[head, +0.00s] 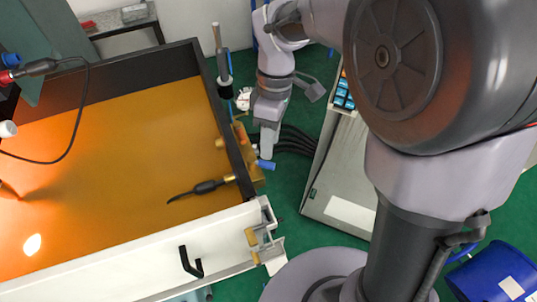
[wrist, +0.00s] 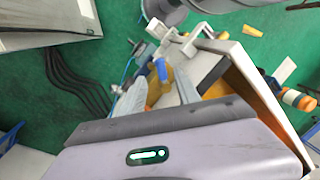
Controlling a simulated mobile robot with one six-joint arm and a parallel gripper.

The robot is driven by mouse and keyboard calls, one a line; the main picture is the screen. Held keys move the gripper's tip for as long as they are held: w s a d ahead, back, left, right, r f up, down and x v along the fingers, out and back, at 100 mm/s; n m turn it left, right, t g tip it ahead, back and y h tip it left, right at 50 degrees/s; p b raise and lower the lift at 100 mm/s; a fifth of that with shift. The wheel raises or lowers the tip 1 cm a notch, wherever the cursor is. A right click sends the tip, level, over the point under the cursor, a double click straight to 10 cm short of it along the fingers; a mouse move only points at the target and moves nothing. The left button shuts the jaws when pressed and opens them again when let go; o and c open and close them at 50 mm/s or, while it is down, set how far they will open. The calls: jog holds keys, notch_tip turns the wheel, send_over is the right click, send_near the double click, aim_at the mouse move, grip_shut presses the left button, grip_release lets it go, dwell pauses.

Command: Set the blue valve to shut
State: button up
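The blue valve handle (head: 266,165) shows in the head view at the outer right side of the orange-floored tray, beside a brass-coloured body. My gripper (head: 267,155) points down just above it. In the wrist view the blue handle (wrist: 161,70) stands near the fingertips, in front of the brass-coloured part. My gripper (wrist: 162,76) has its two grey fingers apart there, with the handle seen between their tips. I cannot tell whether a finger touches the handle. The lower part of the valve is partly hidden by the fingers.
The tray's dark right wall (head: 232,140) runs close beside the gripper. A black-handled tool (head: 205,187) lies in the tray. Black hoses (head: 292,140) lead to a grey cabinet (head: 335,175) on the right. A blue drum (head: 495,272) stands at lower right.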

aim_at(269, 163)
jog(key=f, duration=0.2)
jog(key=s+f+b, duration=0.1)
jog(key=f, duration=0.1)
jog(key=shift+s+a+f, duration=0.2)
jog(key=shift+f, duration=0.1)
jog(key=shift+w+f, duration=0.15)
jog(key=shift+f, duration=0.25)
jog(key=shift+r, duration=0.1)
grip_shut()
